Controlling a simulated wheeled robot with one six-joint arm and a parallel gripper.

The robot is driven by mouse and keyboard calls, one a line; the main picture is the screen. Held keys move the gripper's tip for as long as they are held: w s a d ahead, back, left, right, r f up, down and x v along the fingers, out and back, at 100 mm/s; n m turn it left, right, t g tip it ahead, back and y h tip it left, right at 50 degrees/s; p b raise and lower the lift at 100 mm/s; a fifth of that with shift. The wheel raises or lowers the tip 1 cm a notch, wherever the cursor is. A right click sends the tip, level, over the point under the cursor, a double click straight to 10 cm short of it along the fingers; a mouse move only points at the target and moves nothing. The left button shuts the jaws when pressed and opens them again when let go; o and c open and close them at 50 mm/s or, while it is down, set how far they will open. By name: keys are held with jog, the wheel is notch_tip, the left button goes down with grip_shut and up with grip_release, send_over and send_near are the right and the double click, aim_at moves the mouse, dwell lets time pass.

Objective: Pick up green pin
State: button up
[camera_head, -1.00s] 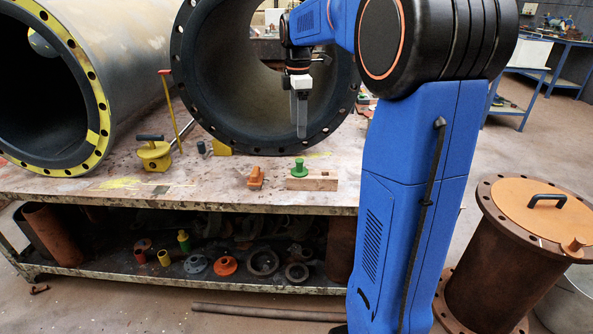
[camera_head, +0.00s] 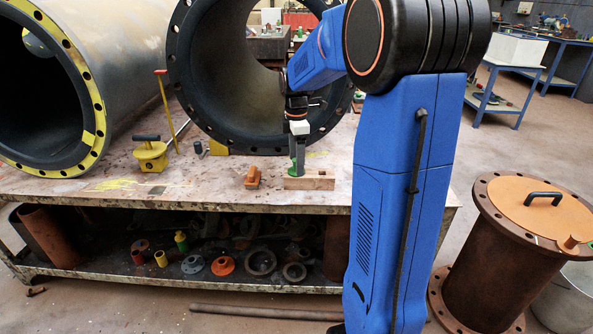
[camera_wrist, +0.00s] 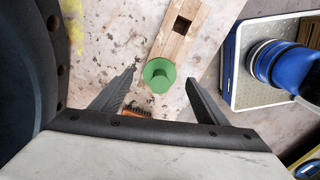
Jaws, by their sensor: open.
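The green pin (camera_wrist: 158,74) has a round flange with a knob and stands in the wooden block (camera_wrist: 181,30), seen from above in the wrist view. My gripper (camera_wrist: 160,78) is open, with one finger on each side of the pin and a gap to both. In the head view my gripper (camera_head: 297,165) points down over the wooden block (camera_head: 318,182). Its fingers hide most of the pin there; only a green edge (camera_head: 291,176) shows. I cannot tell exactly how far the fingertips are above the block.
An orange object (camera_head: 252,176) lies left of the block. A yellow block with a dark handle (camera_head: 151,155) stands farther left. A large flanged black-lined pipe (camera_head: 181,90) rises just behind the block. The worktable's front edge (camera_head: 200,204) is close. The tabletop between is bare.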

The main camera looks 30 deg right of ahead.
jog(key=shift+f, duration=1)
jog(key=c, duration=1.2)
jog(key=shift+o, duration=0.2)
